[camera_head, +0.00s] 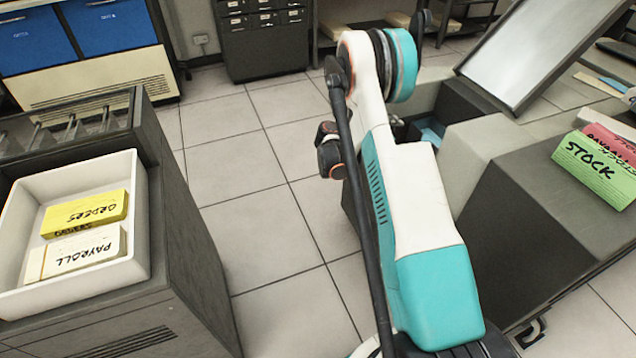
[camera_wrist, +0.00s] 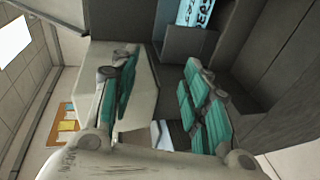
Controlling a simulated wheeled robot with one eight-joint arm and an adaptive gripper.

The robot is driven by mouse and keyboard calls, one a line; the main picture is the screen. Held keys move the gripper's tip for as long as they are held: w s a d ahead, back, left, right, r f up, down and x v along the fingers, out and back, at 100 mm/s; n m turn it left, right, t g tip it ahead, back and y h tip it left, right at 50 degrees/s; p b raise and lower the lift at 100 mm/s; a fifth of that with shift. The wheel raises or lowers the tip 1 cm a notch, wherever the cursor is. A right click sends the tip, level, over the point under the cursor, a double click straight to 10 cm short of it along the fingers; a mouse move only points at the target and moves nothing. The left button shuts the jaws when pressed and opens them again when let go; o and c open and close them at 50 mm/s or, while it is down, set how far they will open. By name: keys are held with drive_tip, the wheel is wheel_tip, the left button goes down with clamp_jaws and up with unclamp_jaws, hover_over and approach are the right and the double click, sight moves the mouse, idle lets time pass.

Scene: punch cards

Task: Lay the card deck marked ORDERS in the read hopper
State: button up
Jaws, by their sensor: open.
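A yellow card deck marked ORDERS (camera_head: 85,212) lies in a white tray (camera_head: 140,215) at the left of the head view. My gripper (camera_wrist: 158,62) is open in the wrist view, its teal-padded fingers apart with no deck between them. In the head view my arm reaches away over the floor toward the dark machine (camera_head: 520,205) at the right, far from the tray, and hides the gripper. A blue lettered piece (camera_wrist: 194,12) sits in a recess beyond the fingers; its lettering is not readable. I cannot tell which part is the read hopper.
A white deck marked PAYROLL (camera_head: 85,252) lies beside ORDERS in the tray. A green deck marked STOCK (camera_head: 597,170) and a red deck (camera_head: 608,140) stand on the machine. A tilted pale panel (camera_head: 530,50) rises behind it. Open tiled floor separates cabinet and machine.

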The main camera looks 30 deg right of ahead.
drive_tip(key=s+a+r+t+y, duration=0.2)
drive_tip(key=s+a+r+y, duration=0.15)
drive_tip(key=a+r, duration=0.65)
drive_tip(key=s+a+r+t+y, duration=0.2)
drive_tip(key=s+a+r+y, duration=0.15)
drive_tip(key=a+r, duration=0.6)
drive_tip(key=s+a+r+t+y, duration=0.1)
drive_tip(key=s+a+t+y, duration=0.2)
drive_tip(key=s+a+y, duration=0.5)
drive_tip(key=s+a, duration=1.3)
drive_tip(key=a, duration=0.1)
drive_tip(key=shift+a+r+n, duration=0.3)
drive_tip(key=shift+c, duration=0.3)
